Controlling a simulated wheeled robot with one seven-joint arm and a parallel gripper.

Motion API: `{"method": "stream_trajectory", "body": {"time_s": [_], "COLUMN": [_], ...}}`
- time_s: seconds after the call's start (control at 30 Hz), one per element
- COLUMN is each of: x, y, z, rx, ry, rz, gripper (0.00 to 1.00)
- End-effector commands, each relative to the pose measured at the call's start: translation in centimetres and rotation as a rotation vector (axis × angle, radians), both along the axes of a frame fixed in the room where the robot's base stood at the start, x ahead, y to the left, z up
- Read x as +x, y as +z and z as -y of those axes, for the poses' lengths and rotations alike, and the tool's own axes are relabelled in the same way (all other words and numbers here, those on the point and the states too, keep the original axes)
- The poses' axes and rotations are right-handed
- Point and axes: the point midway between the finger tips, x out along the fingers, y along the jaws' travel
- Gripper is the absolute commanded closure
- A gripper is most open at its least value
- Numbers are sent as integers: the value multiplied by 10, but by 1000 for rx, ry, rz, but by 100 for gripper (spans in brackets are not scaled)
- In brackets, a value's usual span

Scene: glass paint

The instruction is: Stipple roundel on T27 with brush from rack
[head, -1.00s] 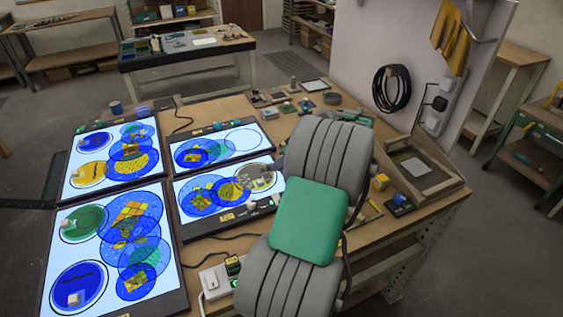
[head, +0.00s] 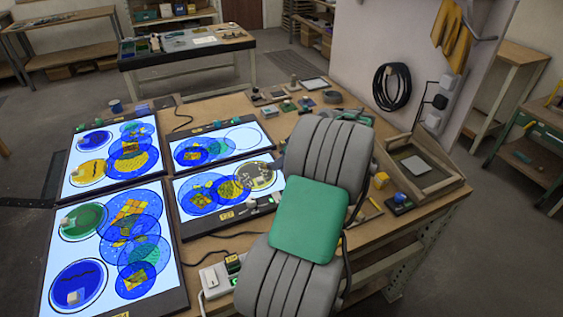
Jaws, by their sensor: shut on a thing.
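Several lit glass panels lie on the bench. The front right panel (head: 187,186) carries blue and yellow roundels and, at its right end, a dark speckled roundel (head: 261,177). The panel labels are too small to read, so I cannot tell which is T27. My grey arm with a green pad stands in front of the panel's right side. My gripper and any brush in it are hidden behind the arm. A small pale block (head: 250,205) sits at the panel's front edge.
Other lit panels lie at the far left (head: 115,160), near left (head: 108,250) and back (head: 218,146). A blue-topped block (head: 400,198) and a wooden frame (head: 418,166) stand at right. A power strip (head: 216,281) and cables lie in front.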

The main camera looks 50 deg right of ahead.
Motion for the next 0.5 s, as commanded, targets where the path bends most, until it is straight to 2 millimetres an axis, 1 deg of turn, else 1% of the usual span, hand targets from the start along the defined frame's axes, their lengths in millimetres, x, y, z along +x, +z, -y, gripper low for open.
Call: {"method": "stream_trajectory", "body": {"time_s": [0.37, 0.5], "x": [0, 0], "y": [-1, 7], "z": [0, 0], "rx": [1, 1], "ry": [0, -1], "rz": [-1, -1], "gripper": [100, 100]}}
